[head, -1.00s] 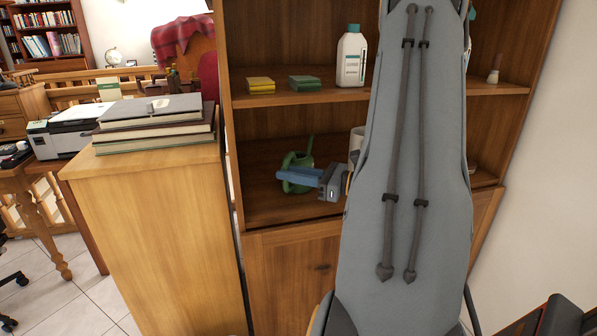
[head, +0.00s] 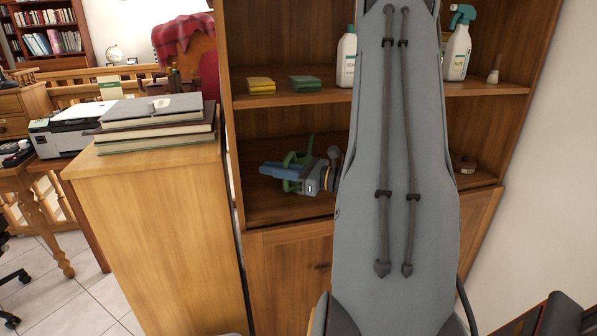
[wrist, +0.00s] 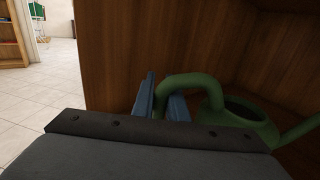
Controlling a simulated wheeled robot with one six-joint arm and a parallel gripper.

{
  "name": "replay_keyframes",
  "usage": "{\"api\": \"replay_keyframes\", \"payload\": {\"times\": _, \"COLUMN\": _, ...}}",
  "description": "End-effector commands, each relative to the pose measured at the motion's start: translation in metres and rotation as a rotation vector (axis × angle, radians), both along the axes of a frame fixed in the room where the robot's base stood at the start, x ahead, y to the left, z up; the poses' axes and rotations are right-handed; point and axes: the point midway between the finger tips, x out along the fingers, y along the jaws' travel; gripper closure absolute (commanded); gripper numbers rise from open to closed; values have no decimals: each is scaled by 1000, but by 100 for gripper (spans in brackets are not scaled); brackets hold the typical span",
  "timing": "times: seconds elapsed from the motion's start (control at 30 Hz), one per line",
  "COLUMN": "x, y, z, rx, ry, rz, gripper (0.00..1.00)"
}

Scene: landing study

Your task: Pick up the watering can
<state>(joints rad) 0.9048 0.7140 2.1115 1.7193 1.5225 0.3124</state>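The green watering can (head: 309,149) stands on the middle shelf of the wooden bookcase, partly hidden by my gripper in the head view. Its body (wrist: 244,112) and looped handle (wrist: 190,82) show at the right of the wrist view. My gripper (head: 272,171) has blue fingers and reaches in from the right, level with the can. In the wrist view, my gripper (wrist: 161,100) has one finger on each side of the handle, which passes down between them. The fingers look apart; whether they touch the handle is hard to see.
Bottles and sponges (head: 305,83) stand on the shelf above. A brown roll (head: 464,165) lies on the can's shelf at the right. A wooden cabinet with books (head: 158,124) stands close to the left. The bookcase side panel (wrist: 104,55) is near the fingers.

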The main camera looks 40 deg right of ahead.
Motion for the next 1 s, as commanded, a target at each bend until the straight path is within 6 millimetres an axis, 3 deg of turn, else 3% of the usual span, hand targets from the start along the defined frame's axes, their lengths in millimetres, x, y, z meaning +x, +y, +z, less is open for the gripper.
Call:
{"api": "replay_keyframes", "payload": {"times": 0.37, "x": 0, "y": 0, "z": 3, "rx": 0, "ry": -1, "rz": 0, "gripper": 100}}
{"api": "replay_keyframes", "payload": {"times": 1.0, "x": 1, "y": 4, "z": 37, "rx": -1, "ry": -2, "rz": 8, "gripper": 100}}
